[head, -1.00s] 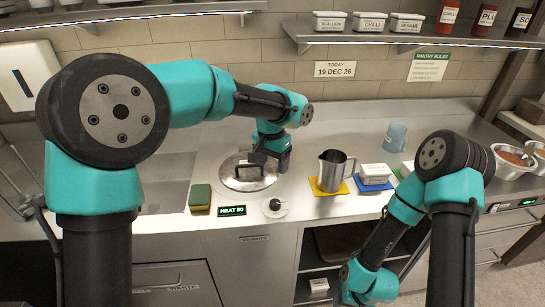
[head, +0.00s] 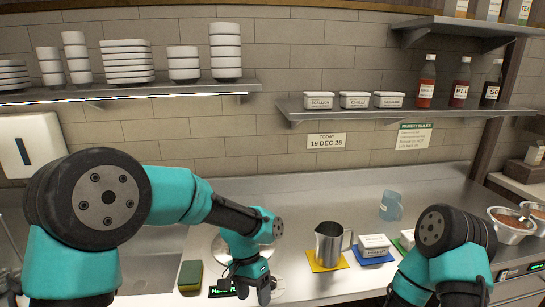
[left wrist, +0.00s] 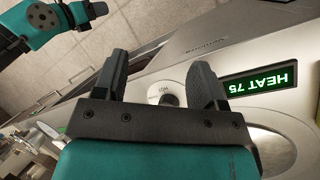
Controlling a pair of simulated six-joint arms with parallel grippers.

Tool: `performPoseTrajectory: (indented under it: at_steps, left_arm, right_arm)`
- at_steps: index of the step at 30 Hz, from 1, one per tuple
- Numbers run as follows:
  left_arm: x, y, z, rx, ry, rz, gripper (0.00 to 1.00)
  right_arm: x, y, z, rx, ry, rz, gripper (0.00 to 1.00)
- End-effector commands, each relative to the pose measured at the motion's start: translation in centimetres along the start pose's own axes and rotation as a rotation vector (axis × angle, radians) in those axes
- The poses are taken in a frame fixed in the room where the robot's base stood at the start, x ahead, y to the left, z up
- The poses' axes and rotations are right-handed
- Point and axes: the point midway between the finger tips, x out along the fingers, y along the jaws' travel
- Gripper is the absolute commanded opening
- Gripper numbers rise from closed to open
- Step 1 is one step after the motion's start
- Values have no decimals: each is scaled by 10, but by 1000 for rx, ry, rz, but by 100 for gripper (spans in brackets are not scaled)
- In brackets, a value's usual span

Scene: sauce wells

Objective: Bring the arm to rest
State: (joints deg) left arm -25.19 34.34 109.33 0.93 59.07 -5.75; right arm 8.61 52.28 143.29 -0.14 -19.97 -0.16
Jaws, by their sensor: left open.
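My left arm reaches in from the left in the head view, bent over the counter. Its gripper (head: 254,289) is low over the counter's front, by the heat display (head: 222,289). In the left wrist view my left gripper (left wrist: 162,75) is open, fingers well apart, with nothing held. The round heat knob (left wrist: 170,92) shows between and beyond the fingers; I cannot tell whether they touch it. The display beside it (left wrist: 257,84) reads HEAT 75. My right arm is at the lower right of the head view; its gripper is out of frame.
A lidded pan (head: 220,248) is partly hidden behind my left arm. A green-yellow sponge (head: 190,275) lies left of the display. A steel pitcher (head: 328,244) on a yellow mat, a white tub (head: 374,241) on blue and a blue cup (head: 390,206) stand rightward. Shelves hang above.

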Motion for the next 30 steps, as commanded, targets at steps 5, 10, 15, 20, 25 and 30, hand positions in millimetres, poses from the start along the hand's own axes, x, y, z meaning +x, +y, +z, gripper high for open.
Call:
performPoseTrajectory:
  at_steps: [5, 10, 15, 20, 25, 30]
  left_arm:
    - [90, -20, 66, -106, -53, 178, 65]
    - [152, -59, 91, -253, 29, 183, 65]
    - [197, -100, 103, -377, 135, 139, 65]
    - [233, -133, 116, -483, 242, 102, 65]
    - [265, -159, 133, -588, 357, 76, 65]
    - [282, -173, 144, -654, 444, 64, 65]
  right_arm:
    - [0, 0, 0, 0, 0, 0, 43]
    - [0, 0, 0, 0, 0, 0, 43]
    - [0, 0, 0, 0, 0, 0, 43]
    - [0, 0, 0, 0, 0, 0, 43]
    - [0, 0, 0, 0, 0, 0, 43]
    - [0, 0, 0, 0, 0, 0, 43]
